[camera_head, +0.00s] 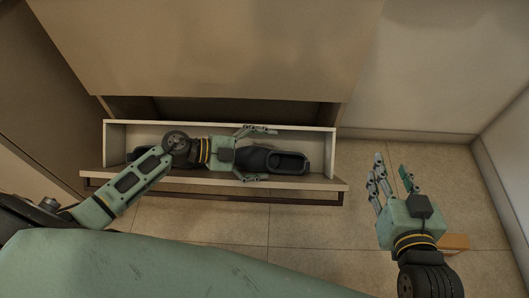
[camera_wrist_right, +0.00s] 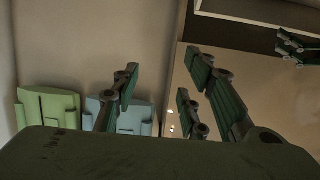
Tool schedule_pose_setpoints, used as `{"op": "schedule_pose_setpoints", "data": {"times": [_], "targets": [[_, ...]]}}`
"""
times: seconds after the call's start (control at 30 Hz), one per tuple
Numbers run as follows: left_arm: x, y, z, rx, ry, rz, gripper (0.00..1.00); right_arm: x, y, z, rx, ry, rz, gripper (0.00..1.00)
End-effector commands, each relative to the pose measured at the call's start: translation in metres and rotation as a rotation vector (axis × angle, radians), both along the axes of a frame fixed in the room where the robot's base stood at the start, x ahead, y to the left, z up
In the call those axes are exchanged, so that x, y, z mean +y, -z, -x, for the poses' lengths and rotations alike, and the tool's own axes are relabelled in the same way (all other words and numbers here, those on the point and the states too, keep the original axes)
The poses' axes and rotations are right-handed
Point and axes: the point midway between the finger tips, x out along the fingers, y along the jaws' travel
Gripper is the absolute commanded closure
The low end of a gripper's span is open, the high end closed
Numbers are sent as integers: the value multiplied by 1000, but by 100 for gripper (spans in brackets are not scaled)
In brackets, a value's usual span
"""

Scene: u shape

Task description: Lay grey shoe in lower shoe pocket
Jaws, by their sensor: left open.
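The lower shoe pocket (camera_head: 325,183) is a pale tray tilted or pulled out from the cabinet front, low above the floor. A dark grey shoe (camera_head: 288,163) lies lengthwise inside it, its opening facing up. My left gripper (camera_head: 256,154) is open over the pocket, with one finger set on each side of the shoe's left part. I cannot tell whether the fingers touch it. Another dark part shows at the pocket's left end, partly hidden by my left arm. My right gripper (camera_head: 391,168) is open and empty right of the pocket; its spread fingers also show in the right wrist view (camera_wrist_right: 165,95).
The cabinet front (camera_head: 210,45) rises behind the pocket. A small orange-brown box (camera_head: 455,242) stands on the floor by my right wrist. The right wrist view shows a green item (camera_wrist_right: 48,108) and a light blue item (camera_wrist_right: 135,118). Tiled floor is clear right of the pocket.

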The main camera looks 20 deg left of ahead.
Motion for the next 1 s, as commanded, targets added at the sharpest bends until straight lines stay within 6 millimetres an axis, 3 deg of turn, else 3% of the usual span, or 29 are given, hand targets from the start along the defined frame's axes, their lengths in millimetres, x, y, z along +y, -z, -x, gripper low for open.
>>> {"op": "schedule_pose_setpoints", "data": {"times": [1.0], "targets": [[-2,-14,9,0,0,0,8,-28,78,64,471,33,110,60]]}}
